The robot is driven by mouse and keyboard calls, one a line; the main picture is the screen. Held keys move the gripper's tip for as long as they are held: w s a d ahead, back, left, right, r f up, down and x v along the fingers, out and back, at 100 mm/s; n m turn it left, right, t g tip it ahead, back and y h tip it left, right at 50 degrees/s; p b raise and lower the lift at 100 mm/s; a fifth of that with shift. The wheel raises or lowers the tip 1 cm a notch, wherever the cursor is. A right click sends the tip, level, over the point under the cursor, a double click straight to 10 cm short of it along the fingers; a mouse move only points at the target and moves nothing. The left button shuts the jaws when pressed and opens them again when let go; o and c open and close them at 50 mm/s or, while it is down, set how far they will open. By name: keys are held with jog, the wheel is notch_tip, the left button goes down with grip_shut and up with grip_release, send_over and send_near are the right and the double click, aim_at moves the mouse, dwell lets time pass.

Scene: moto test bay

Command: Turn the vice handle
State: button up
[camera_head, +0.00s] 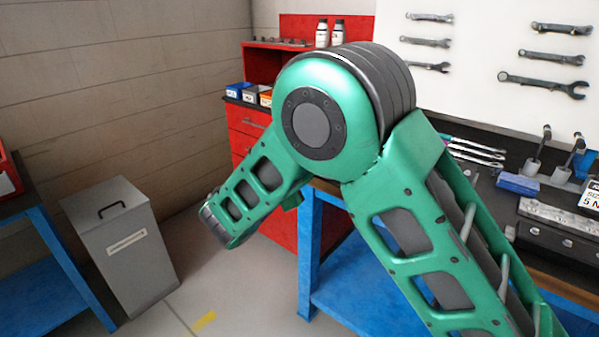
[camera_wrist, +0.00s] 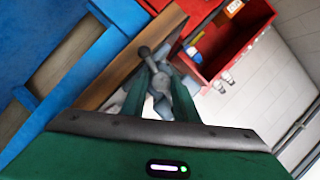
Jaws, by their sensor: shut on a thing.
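In the wrist view the two dark green fingers of my gripper (camera_wrist: 160,75) point at the edge of a workbench. They are shut on the grey vice handle (camera_wrist: 146,55), whose rounded end shows just past the fingertips. More grey metal of the vice shows between and beside the fingers, but most of its body is hidden or too small to make out. In the head view my green arm fills the middle, and neither the gripper nor the vice shows there.
The blue workbench (camera_head: 348,280) has a wooden edge. A red cabinet (camera_head: 243,124) with small bins and two bottles stands behind. A grey bin (camera_head: 126,245) stands at left on the floor. Wrenches (camera_head: 545,84) hang on the white board. Open floor lies between the grey bin and the bench.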

jog(key=shift+a+r, duration=0.1)
jog(key=shift+a, duration=0.35)
jog(key=o, duration=0.9)
jog(key=shift+d, duration=0.15)
jog(key=v, duration=1)
jog(key=shift+s, duration=0.3)
